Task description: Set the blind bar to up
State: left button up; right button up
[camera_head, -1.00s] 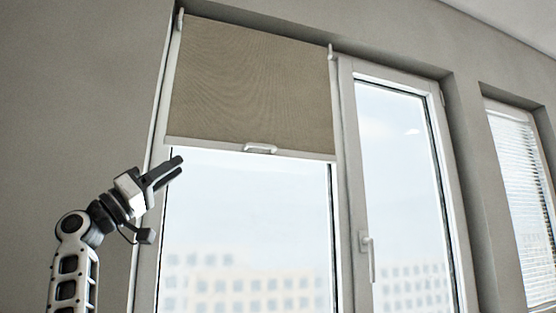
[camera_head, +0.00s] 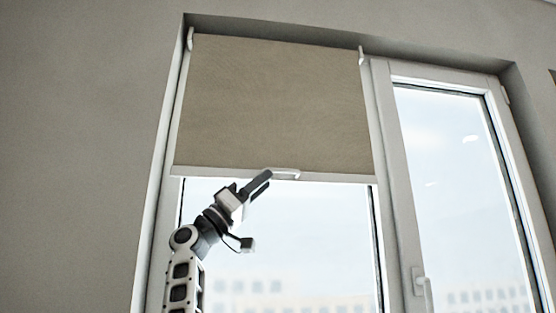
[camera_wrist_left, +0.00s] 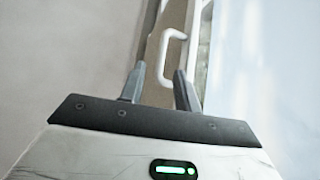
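The blind bar (camera_head: 215,173) is a white strip along the bottom edge of the beige blind (camera_head: 275,105), which covers the upper part of the left window pane. A white loop handle (camera_head: 288,175) sits at the bar's middle. It also shows as a handle in the left wrist view (camera_wrist_left: 167,52), between and beyond my fingers. My left gripper (camera_head: 254,181) is open and empty, its tips close to the handle's left end. I cannot tell whether they touch it. My left gripper also shows in the wrist view (camera_wrist_left: 160,72). My right gripper is out of view.
The window frame (camera_head: 384,160) and a second pane with a grey handle (camera_head: 421,286) stand to the right. Grey wall (camera_head: 80,150) fills the left. The space in front of the glass below the bar is otherwise clear.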

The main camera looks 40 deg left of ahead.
aim_at(277, 170)
pick_arm(q)
jog(key=p+x, duration=0.2)
jog(key=x, duration=0.3)
jog(key=shift+w+d+r, duration=0.1)
jog(key=shift+w+r, duration=0.15)
grip_shut()
